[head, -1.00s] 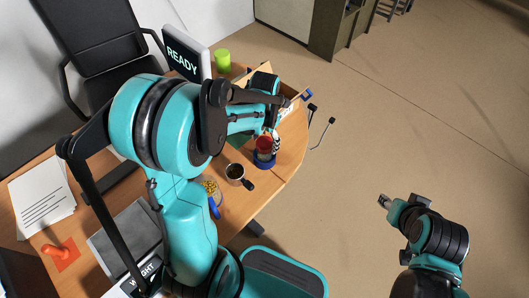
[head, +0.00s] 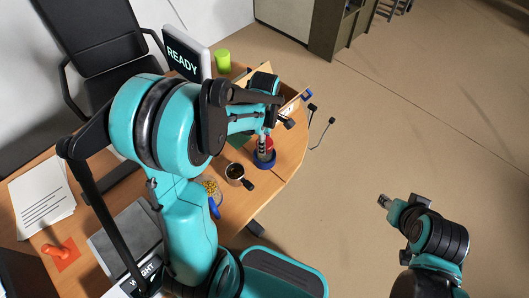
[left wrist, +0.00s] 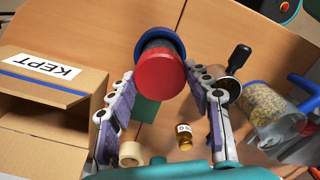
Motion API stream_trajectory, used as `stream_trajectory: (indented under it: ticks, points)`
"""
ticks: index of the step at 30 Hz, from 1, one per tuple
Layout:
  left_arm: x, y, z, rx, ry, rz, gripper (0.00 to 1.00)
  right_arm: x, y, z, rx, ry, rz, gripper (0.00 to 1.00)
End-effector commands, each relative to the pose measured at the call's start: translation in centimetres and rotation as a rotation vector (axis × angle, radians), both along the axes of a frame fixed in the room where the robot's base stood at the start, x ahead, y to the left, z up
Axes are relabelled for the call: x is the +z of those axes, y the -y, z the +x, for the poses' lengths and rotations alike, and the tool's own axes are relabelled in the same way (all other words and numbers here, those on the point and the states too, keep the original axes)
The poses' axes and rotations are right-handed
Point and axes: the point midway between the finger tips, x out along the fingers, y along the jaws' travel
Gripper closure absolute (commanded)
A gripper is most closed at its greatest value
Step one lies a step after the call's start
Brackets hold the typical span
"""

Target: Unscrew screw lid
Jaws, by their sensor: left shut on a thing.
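A jar with a red lid (head: 270,143) stands in a blue ring-shaped base (head: 264,161) near the desk's right edge. In the left wrist view the round red lid (left wrist: 158,78) faces the camera, with the dark jar body and blue ring (left wrist: 150,36) behind it. My left gripper (left wrist: 160,80) has a finger on each side of the lid and is shut on it. In the head view my left gripper (head: 263,141) covers part of the jar. My right gripper (head: 384,201) is out over the floor, away from the desk; its fingers are too small to judge.
A metal cup with a dark handle (head: 234,172) and a clear container of yellowish pieces (head: 209,187) stand left of the jar. The wrist view shows a box marked KEPT (left wrist: 75,118), a small amber bottle (left wrist: 185,136) and a tape roll (left wrist: 132,153).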

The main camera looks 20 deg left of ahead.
Motion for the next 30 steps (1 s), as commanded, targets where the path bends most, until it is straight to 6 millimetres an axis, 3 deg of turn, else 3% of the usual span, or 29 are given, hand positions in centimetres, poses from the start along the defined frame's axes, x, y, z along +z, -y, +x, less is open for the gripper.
stream_trajectory:
  ticks: [4,13,30]
  points:
    - [0.01,0.0,0.0,0.068,0.0,0.0,0.95,-0.01,0.0,0.01,0.0,0.0,0.0,0.6]
    - [0.11,0.0,0.01,0.438,0.0,0.0,0.95,0.0,0.0,0.0,0.0,0.0,0.0,0.6]
    - [0.77,0.0,0.0,0.435,0.0,0.0,0.95,0.52,0.0,0.0,0.0,0.0,0.0,0.6]
